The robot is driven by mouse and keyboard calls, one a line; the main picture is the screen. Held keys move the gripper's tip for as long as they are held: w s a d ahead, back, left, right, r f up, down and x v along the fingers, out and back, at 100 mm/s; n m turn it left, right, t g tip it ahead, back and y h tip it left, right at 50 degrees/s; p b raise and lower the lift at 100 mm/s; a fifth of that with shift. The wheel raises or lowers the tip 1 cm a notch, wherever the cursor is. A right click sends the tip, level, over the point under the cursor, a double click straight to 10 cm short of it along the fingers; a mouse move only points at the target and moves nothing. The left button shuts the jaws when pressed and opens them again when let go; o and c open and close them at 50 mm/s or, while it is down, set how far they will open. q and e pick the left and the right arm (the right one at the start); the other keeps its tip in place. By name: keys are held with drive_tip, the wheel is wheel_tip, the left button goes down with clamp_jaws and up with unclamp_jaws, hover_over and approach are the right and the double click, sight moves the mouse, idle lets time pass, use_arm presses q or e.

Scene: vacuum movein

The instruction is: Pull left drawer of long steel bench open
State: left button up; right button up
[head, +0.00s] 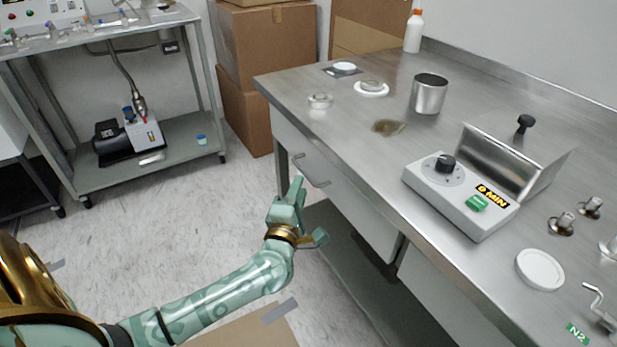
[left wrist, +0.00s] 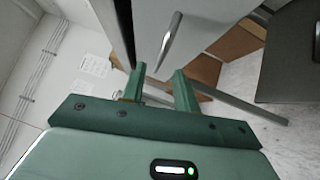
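The long steel bench (head: 385,145) runs along the right of the head view. Its left drawer (head: 345,205) has a pale front that looks flush under the bench top. A thin bar handle (head: 308,172) is on that front; it also shows in the left wrist view (left wrist: 168,43), beyond the fingertips. My left gripper (head: 289,195) is just in front of the drawer, close to the handle. In the left wrist view its green fingers (left wrist: 158,78) are apart with nothing between them. The handle lies ahead of the gap, apart from the fingers. My right gripper is not in view.
A steel cart (head: 180,135) with a pump is at left. Floor between is open.

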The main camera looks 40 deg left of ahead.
sight(304, 173)
use_arm(q)
drive_tip(key=b+x, duration=0.1)
drive_tip(key=x, duration=0.4)
drive_tip(key=shift+w+a, duration=0.2)
drive_tip(key=shift+w, duration=0.1)
drive_tip(key=shift+r, duration=0.15)
clamp_jaws()
drive_tip(key=shift+s, duration=0.1)
